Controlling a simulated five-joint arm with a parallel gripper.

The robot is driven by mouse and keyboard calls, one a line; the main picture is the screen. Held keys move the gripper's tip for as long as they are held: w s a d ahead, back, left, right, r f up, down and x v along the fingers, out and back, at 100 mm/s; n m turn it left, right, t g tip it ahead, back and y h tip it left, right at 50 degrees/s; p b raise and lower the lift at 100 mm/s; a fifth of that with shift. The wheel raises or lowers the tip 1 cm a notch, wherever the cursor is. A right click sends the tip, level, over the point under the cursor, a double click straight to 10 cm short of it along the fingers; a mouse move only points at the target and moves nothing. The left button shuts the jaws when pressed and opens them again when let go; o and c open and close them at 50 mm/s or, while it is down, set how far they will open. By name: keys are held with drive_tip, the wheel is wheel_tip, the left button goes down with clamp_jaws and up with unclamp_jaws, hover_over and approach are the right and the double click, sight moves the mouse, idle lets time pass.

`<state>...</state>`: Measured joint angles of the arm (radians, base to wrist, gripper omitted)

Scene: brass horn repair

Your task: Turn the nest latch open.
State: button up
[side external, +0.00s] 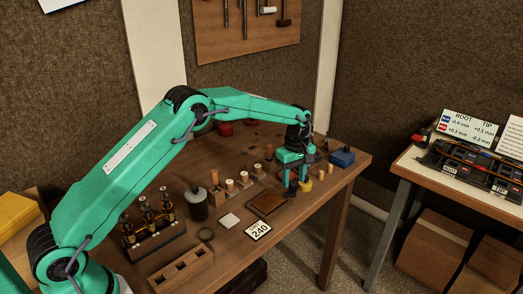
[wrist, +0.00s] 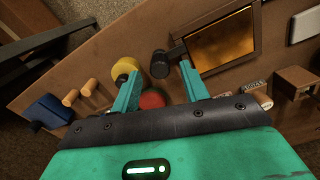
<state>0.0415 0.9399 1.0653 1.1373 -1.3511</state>
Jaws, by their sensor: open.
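A square brown tray, which looks like the nest, holds a shiny brass-brown plate; its rim (wrist: 258,25) shows in the wrist view, and the tray (side external: 267,203) also shows in the side view. A black part with a cylindrical head (wrist: 160,64), probably the latch, sits at the tray's edge. My gripper (wrist: 160,74) is open, its two fingers spread and nothing held. The black head shows between the fingertips, nearer the right one; I cannot tell whether they touch. In the side view my gripper (side external: 295,184) points down near the tray's right corner, hiding the latch there.
A yellow round piece (wrist: 126,67) is close by the left finger, and a red round piece (wrist: 152,98) shows between the fingers. A blue box (side external: 342,158), wooden pegs, a 240 card (side external: 258,230) and a bottle rack stand around. The table edge is close.

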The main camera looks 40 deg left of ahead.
drive_tip(key=shift+f, duration=1.05)
drive_tip(key=shift+c, duration=0.5)
clamp_jaws()
